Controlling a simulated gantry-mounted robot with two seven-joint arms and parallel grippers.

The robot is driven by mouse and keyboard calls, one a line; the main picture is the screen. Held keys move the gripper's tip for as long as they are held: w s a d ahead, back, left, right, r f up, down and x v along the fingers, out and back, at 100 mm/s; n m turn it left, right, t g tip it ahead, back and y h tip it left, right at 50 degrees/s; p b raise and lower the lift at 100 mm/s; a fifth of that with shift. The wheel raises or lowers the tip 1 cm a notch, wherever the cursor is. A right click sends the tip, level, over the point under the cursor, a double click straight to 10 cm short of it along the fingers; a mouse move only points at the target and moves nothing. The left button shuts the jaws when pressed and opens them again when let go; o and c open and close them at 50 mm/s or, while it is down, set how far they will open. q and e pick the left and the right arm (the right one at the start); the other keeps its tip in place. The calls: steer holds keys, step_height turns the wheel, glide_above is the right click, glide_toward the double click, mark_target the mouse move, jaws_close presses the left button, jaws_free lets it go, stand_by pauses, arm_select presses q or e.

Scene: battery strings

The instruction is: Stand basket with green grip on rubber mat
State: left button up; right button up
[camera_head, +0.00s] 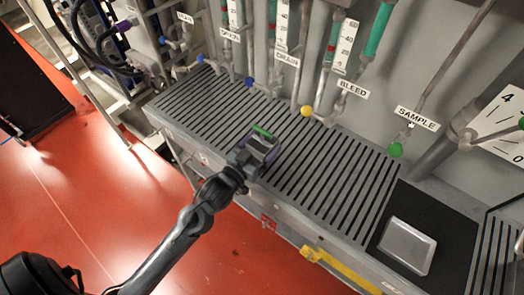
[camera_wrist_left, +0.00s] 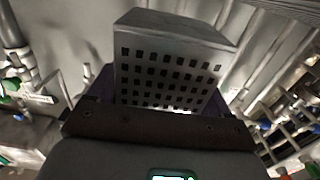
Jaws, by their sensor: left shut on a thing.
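The basket (camera_head: 262,146) is a small grey box with a green grip (camera_head: 262,131) on its top edge. In the left wrist view the basket (camera_wrist_left: 172,68) shows as a grey box with rows of square holes, filling the space in front of the jaws. My left gripper (camera_head: 250,154) is shut on the basket near the front edge of the slatted grey bench. Whether the basket touches the slats is hard to tell. The black rubber mat (camera_head: 458,212) lies on the bench at the right, well apart from the basket. My right gripper does not show.
A shallow metal tray (camera_head: 407,246) lies on the front part of the mat; the mat's back part is bare. The slatted bench (camera_head: 320,165) between basket and mat is clear. Pipes with coloured ends, including a green knob (camera_head: 396,150), hang along the back wall.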

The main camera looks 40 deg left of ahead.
arm_select(q)
steer(key=shift+f, duration=1.45)
steer(key=shift+f, duration=0.1)
steer(key=o, duration=1.1)
steer(key=shift+s, duration=0.2)
steer(key=s, duration=1.1)
steer(key=shift+s, duration=0.3)
